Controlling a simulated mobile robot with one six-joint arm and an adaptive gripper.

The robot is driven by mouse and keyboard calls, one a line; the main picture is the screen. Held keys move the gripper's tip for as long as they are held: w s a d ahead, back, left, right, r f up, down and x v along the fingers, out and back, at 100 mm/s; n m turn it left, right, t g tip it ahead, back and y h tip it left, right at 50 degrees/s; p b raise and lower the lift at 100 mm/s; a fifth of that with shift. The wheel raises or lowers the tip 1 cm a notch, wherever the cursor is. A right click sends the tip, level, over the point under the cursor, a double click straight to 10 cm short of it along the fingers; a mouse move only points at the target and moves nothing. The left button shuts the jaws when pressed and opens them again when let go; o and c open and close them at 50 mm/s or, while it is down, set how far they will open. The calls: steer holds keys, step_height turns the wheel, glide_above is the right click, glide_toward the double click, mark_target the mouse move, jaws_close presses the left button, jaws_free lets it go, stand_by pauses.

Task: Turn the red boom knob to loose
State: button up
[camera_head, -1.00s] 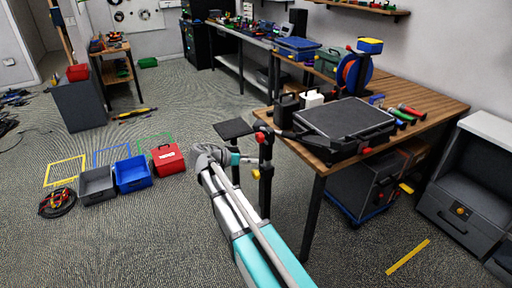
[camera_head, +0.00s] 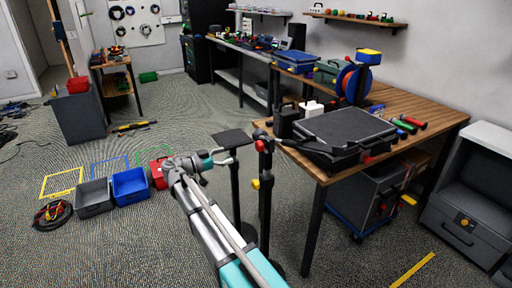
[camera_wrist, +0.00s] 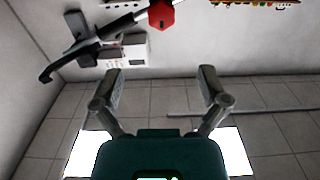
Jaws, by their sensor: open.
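The red knob (camera_head: 260,145) sits at the top of a dark upright stand, in front of the table's left corner. A red faceted knob (camera_wrist: 161,14) shows at the top edge of the wrist view, on a silver and black bar. My gripper (camera_wrist: 160,88) is open and empty, its two fingers spread apart, with the knob beyond them and not between them. In the head view my gripper (camera_head: 222,159) is left of the stand, just below a black plate, and its fingers are hard to make out.
A yellow knob (camera_head: 256,184) is lower on the stand. The black plate (camera_head: 232,138) stands on its own pole close to my gripper. The wooden table (camera_head: 440,112) bears a black case (camera_head: 345,125). Bins (camera_head: 130,185) stand on the floor at left.

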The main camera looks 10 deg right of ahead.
mark_target(257, 146)
steer(key=x, duration=1.3)
steer(key=shift+d, duration=0.2)
